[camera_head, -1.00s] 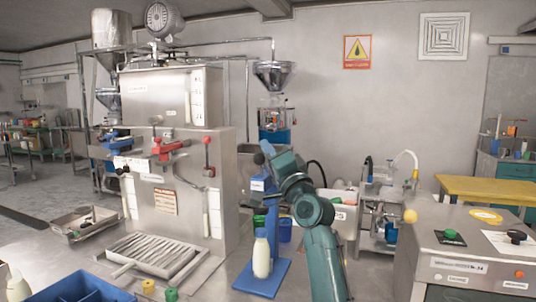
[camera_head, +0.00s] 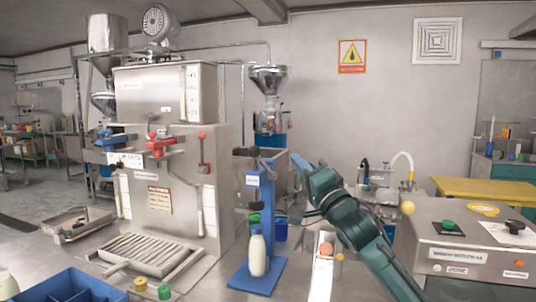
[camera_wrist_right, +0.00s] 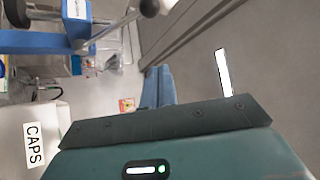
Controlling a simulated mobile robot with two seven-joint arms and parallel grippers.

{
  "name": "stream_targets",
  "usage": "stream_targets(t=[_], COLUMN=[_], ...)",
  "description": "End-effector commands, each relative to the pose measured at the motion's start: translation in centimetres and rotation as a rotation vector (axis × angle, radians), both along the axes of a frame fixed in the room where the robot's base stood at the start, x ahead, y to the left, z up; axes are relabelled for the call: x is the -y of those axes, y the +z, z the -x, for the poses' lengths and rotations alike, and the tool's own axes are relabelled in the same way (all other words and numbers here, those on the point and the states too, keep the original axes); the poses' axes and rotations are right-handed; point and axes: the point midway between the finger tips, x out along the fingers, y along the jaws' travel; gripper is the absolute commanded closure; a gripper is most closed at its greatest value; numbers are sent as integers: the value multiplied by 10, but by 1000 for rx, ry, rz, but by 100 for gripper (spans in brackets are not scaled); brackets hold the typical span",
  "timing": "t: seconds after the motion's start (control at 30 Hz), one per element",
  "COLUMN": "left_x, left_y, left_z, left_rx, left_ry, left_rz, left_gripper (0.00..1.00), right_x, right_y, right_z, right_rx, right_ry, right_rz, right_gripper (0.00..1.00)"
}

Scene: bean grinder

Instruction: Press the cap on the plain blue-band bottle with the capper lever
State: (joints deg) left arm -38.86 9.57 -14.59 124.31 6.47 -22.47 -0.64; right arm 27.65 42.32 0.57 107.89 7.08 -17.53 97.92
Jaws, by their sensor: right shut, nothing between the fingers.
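The blue capper stand (camera_head: 239,279) stands on the steel table, with a dark press head (camera_head: 255,206) on its column. A white bottle (camera_head: 258,258) stands upright on its base, under the head. In the right wrist view the lever shows as a grey rod (camera_wrist_right: 108,30) with a dark ball end. My right gripper (camera_head: 299,161) is shut and empty, to the right of the capper's top and apart from it. Its blue fingers also show in the wrist view (camera_wrist_right: 158,85). My left gripper is out of view.
A steel machine (camera_head: 180,95) with a slatted tray stands left of the capper. A blue crate (camera_head: 70,288) is at the front left. A white holder with red and orange pieces (camera_head: 321,272) lies right of the capper. A steel control box (camera_head: 465,248) stands at the right.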

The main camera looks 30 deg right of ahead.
Motion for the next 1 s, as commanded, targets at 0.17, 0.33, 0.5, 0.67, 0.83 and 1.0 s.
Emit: stream_targets(t=[0.17, 0.33, 0.5, 0.67, 0.83, 1.0], left_x=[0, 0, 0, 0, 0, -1], left_y=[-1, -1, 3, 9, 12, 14], left_z=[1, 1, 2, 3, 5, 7], left_rx=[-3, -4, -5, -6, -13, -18], left_ry=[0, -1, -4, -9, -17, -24], left_rz=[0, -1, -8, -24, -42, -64], left_gripper=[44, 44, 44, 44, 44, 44], right_x=[0, 0, 0, 0, -2, -2], right_y=[0, 1, 8, 24, 39, 51], right_z=[0, 0, -12, -37, -67, -92], right_rx=[0, -1, 1, 3, 2, 0], right_ry=[2, 2, 2, 1, 0, 1], right_rz=[0, -1, -3, -3, -3, -3], right_gripper=[100, 100, 100, 100, 100, 100])
